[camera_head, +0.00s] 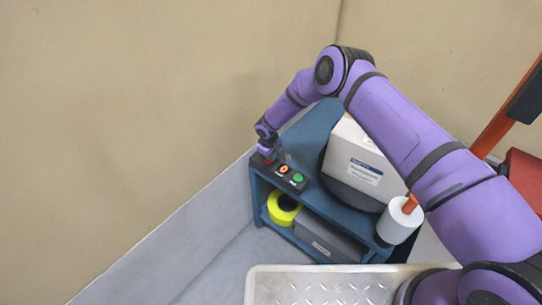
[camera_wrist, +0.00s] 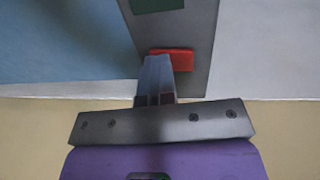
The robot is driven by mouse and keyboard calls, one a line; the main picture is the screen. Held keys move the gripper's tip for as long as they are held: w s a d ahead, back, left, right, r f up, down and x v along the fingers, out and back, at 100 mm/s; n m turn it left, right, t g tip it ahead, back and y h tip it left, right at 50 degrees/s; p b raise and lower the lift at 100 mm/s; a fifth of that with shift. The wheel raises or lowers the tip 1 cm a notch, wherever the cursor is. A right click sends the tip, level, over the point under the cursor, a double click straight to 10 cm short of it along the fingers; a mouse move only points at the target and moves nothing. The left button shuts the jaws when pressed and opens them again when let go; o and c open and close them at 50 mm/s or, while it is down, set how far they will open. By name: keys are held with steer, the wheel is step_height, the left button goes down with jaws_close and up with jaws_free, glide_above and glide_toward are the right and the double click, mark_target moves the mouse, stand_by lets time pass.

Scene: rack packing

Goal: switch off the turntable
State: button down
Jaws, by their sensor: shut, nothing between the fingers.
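The turntable (camera_head: 352,197) is a dark round disc on the blue cart, with a white labelled box (camera_head: 362,163) on it. A dark control box (camera_head: 282,177) sits at the cart's left corner, with an orange button (camera_head: 284,169) and a green button (camera_head: 298,178). My gripper (camera_head: 268,157) is at the box's left end and partly covers it. In the wrist view the shut, empty gripper fingers (camera_wrist: 157,64) overlap the left part of a red button (camera_wrist: 177,58) on the grey panel (camera_wrist: 196,28). I cannot tell whether they touch it.
The cart's lower shelf holds a yellow roll (camera_head: 283,209) and a grey box (camera_head: 328,240). A pale tray (camera_head: 320,287) lies in front. Walls stand close behind and left.

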mark_target(269, 162)
steer(key=shift+s+a+r, duration=0.1)
steer(key=shift+s+a, duration=0.35)
steer(key=shift+s, duration=0.15)
step_height(269, 162, up, 14)
steer(key=s+a, duration=0.1)
steer(key=shift+s, duration=0.2)
stand_by(0.3)
steer(key=shift+w+d, duration=0.45)
steer(key=shift+w, duration=0.05)
steer(key=f, duration=0.4)
steer(key=w+f, duration=0.1)
steer(key=f, duration=0.4)
steer(key=d+f, duration=0.1)
steer(key=f, duration=0.4)
steer(key=shift+w+d, duration=0.1)
steer(key=shift+w, duration=0.1)
